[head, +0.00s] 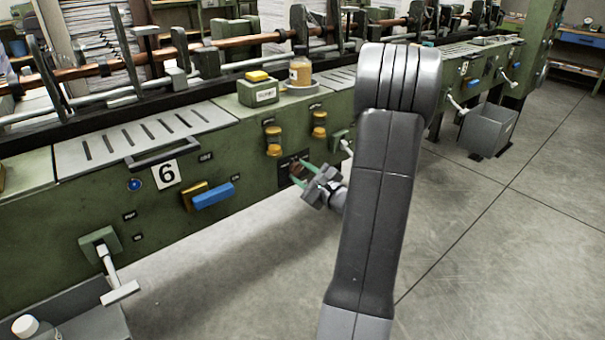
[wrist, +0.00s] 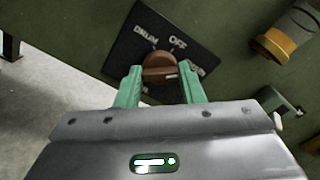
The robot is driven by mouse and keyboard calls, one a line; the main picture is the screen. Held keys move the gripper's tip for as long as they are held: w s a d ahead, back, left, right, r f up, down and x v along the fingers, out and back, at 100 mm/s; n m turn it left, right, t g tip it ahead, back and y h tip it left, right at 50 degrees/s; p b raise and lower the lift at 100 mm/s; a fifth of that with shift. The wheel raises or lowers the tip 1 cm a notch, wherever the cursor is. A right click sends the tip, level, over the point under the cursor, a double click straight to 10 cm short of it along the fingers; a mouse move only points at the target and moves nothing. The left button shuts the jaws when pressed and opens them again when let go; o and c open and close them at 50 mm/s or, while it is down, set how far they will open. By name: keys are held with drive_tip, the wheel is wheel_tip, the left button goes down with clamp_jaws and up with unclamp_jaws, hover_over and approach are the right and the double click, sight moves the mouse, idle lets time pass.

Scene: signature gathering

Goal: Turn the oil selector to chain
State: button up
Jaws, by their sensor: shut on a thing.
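The oil selector is a round brown knob (wrist: 159,66) on a black plate (wrist: 148,32) on the green machine front. In the wrist view the plate reads DRUM at upper left and OFF at top; a label at right and one at lower left are partly covered and unreadable. A pale mark on the knob lies at its right side. My gripper (wrist: 161,73) has its two green fingers on either side of the knob, shut on it. In the head view the plate (head: 284,172) is partly hidden behind my gripper (head: 302,173).
Yellow-capped fittings (head: 274,140) sit above the selector. An amber bottle (head: 300,68) and a green box (head: 258,91) stand on top. Open floor (head: 500,230) lies at right.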

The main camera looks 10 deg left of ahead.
idle(0.3)
drive_tip(key=o, duration=1)
drive_tip(key=p+v, duration=0.1)
drive_tip(key=v, duration=1.3)
drive_tip(key=shift+w+a, duration=0.1)
drive_tip(key=b+x, duration=0.1)
drive_tip(key=x, duration=1.2)
drive_tip(key=shift+w+a, duration=0.2)
drive_tip(key=shift+a, duration=0.1)
drive_tip(key=shift+d, duration=0.1)
